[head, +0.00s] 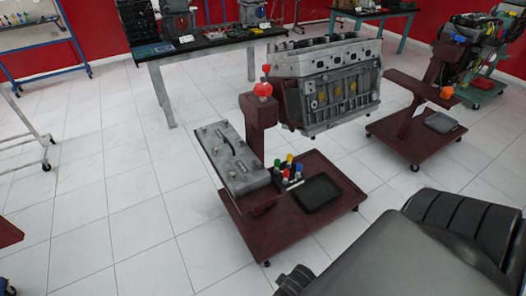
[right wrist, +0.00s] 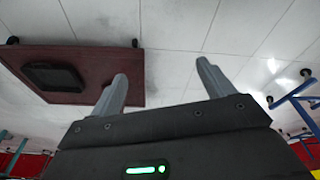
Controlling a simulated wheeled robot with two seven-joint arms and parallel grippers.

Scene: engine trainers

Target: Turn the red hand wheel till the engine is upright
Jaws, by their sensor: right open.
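The red hand wheel (head: 263,89) sits on top of the dark red post of the engine stand, left of the engine, with a small red knob standing above it. The grey engine block (head: 340,95) is held on the right side of that post, above the stand's base. It looks slightly tilted; the exact angle is hard to tell. My right gripper (right wrist: 161,72) is open and empty in the right wrist view, over floor, apart from the wheel. In the head view my dark right arm fills the lower right. My left gripper is not in view.
A second stand (head: 405,140) is at right. A workbench (head: 215,40) stands behind.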

